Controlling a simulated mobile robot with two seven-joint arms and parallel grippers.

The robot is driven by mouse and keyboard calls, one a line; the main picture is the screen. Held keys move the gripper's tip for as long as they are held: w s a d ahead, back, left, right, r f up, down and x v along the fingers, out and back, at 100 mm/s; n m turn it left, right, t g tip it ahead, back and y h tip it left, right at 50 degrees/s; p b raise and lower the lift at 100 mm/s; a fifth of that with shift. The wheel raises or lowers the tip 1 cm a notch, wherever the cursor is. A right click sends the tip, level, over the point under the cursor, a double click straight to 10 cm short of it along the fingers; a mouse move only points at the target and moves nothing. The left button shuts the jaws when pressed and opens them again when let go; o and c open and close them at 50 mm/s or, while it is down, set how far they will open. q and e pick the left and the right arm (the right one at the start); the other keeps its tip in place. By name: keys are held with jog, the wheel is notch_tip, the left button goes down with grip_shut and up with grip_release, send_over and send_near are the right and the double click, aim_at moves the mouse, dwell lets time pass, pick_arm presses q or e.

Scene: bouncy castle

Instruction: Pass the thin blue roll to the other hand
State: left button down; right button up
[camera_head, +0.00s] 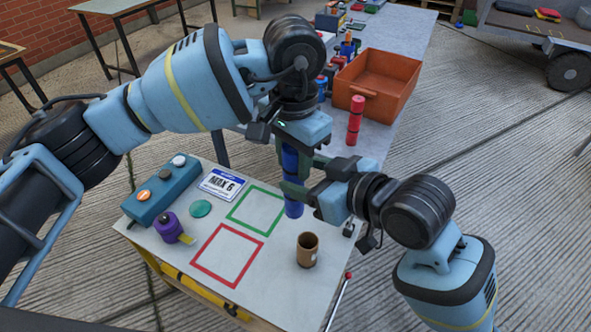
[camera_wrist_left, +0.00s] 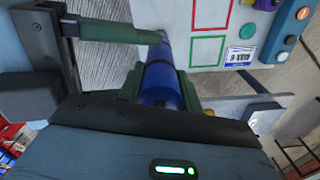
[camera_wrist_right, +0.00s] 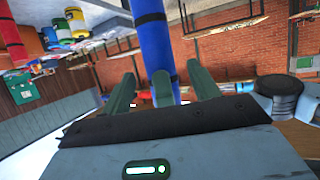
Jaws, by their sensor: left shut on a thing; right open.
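The thin blue roll (camera_head: 293,207) hangs upright below my left gripper (camera_head: 290,150), which is shut on its upper part. In the left wrist view the roll (camera_wrist_left: 160,82) runs away between the left fingers (camera_wrist_left: 160,92). My right gripper (camera_head: 298,180) comes in from the right at the roll's lower part. It is open, its fingers close to the roll; the head view does not clearly show contact. In the right wrist view the roll (camera_wrist_right: 152,40) stands between the spread right fingers (camera_wrist_right: 163,85).
Below is a small table with a green square (camera_head: 275,231), a red square (camera_head: 212,275), a brown cup (camera_head: 307,250), a purple tape dispenser (camera_head: 168,227) and a teal button box (camera_head: 160,190). Behind, a long table holds an orange crate (camera_head: 395,101) and a red roll (camera_head: 355,122).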

jog(key=shift+x, duration=1.9)
jog(key=c, duration=0.9)
pick_arm(q)
jog(key=c, duration=0.9)
grip_release()
pick_arm(e)
jog(key=shift+c, duration=1.1)
pick_arm(q)
jog(key=shift+d, duration=0.1)
jog(key=shift+s+d, duration=0.15)
jog(key=shift+r, duration=0.1)
notch_tip(320, 180, up, 11)
jog(key=shift+f, duration=0.15)
pick_arm(e)
jog(key=shift+f, duration=0.1)
pick_arm(q)
jog(key=shift+w+a+r, duration=0.2)
jog(key=shift+a+r, duration=0.05)
jog(key=shift+r, duration=0.35)
